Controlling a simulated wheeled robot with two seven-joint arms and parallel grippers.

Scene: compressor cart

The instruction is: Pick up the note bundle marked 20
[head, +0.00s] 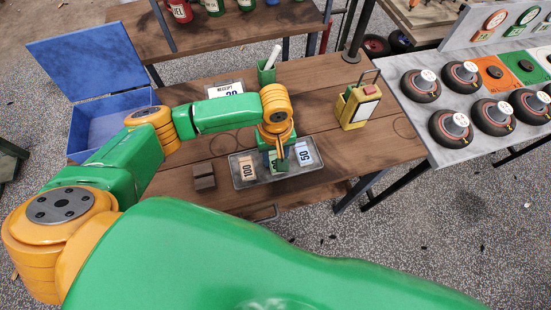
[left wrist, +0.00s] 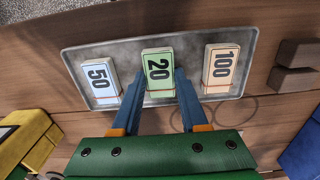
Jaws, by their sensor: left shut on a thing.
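The green note bundle marked 20 (left wrist: 158,68) is in the middle of a grey tray (left wrist: 128,56), seen in the left wrist view. My left gripper (left wrist: 160,88) is shut on this bundle, one blue finger at each side. I cannot tell whether the bundle still touches the tray. In the head view my left gripper (head: 280,158) comes down over the tray and hides much of the green bundle. The blue bundle marked 50 (left wrist: 99,78) and the orange bundle marked 100 (left wrist: 221,68) lie on either side of it. My right gripper is not in view.
A brown block (head: 203,176) lies left of the tray. A receipt sign (head: 224,89), a green holder (head: 266,73) and a yellow device (head: 358,104) stand behind. An open blue box (head: 107,122) is at the left.

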